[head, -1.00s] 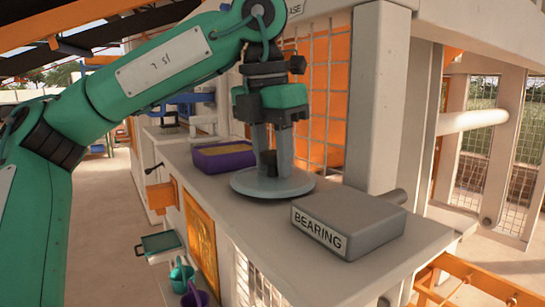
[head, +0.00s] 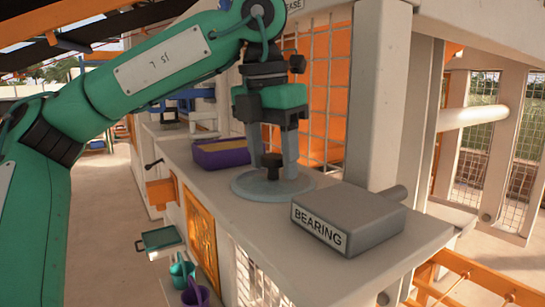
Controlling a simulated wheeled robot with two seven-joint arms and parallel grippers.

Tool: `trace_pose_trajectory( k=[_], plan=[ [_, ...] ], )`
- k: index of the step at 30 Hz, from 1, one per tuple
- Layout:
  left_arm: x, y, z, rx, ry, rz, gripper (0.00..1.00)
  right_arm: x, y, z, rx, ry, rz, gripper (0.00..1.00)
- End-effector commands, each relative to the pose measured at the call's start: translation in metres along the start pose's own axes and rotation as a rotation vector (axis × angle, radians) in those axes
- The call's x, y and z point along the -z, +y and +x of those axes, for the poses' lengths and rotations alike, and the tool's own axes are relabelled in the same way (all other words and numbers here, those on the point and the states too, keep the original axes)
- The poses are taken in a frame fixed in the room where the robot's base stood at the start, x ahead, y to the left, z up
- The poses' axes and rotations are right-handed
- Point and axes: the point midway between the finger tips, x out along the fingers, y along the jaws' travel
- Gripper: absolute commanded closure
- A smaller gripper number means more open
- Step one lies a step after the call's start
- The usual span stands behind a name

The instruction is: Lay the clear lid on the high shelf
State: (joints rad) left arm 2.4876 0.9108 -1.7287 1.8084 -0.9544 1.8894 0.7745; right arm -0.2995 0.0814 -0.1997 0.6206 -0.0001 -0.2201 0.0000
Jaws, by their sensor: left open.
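The clear lid (head: 246,187) is a round, greyish see-through disc with a dark knob (head: 271,166) at its middle. It lies flat on the pale counter. My left gripper (head: 272,172) points straight down over it, open, with one finger on each side of the knob. The fingertips are close to the lid's surface; I cannot tell if they touch it. My right gripper is not in view. I cannot tell which surface here is the high shelf.
A grey box labelled BEARING (head: 348,218) stands on the counter (head: 390,262) right of the lid. A purple tray (head: 222,153) with yellowish contents is behind it on the left. A mesh-covered orange panel (head: 328,100) and a pale post (head: 376,100) rise behind.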

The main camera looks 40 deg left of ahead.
Motion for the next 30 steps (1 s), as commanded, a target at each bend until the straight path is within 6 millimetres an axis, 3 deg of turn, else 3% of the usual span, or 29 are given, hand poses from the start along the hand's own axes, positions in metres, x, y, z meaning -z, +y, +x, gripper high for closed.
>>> trace_pose_trajectory(
  k=[7, 18, 30],
  plan=[
    [0.0, -0.001, -0.041, 0.001, -0.003, -0.001, 0.45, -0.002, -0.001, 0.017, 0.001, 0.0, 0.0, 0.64],
    [0.0, -0.001, -0.099, -0.001, -0.004, -0.001, 0.45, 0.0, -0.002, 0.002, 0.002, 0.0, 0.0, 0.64],
    [0.0, 0.0, -0.116, 0.0, -0.001, 0.0, 0.45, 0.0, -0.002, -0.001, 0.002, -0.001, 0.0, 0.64]
  ],
)
